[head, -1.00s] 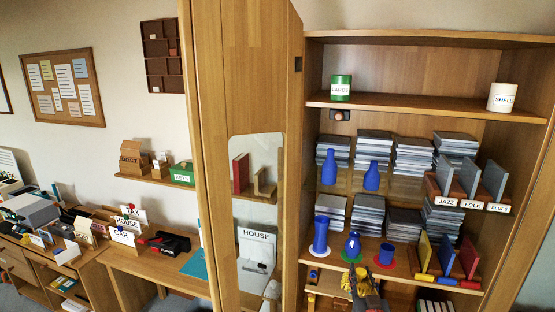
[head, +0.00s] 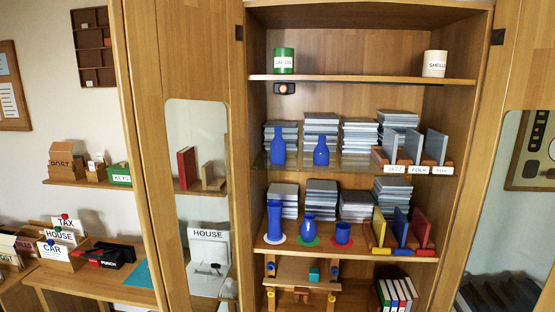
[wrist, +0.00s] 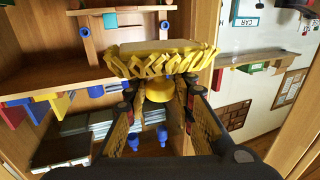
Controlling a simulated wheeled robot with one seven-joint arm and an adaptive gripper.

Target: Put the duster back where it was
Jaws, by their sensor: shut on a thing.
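The duster (wrist: 160,62) shows in the wrist view, with a yellow looped fringe around a pale flat head and a round yellow part between my fingers. My gripper (wrist: 158,103) is shut on it at that yellow part, and the fringe points away from me. The wrist picture looks upside down. The duster is held in front of the open cabinet, and I cannot tell its exact distance from the shelves. Neither my gripper nor the duster is visible in the head view. No marked place for the duster can be made out.
Blue vases (head: 307,229) stand on coloured discs on a cabinet shelf (head: 350,252), beside coloured bookends (head: 401,230). Below is a small wooden frame (head: 300,272) with blue and yellow pegs and a teal block (head: 314,274). The glazed left door (head: 197,150) stands open.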

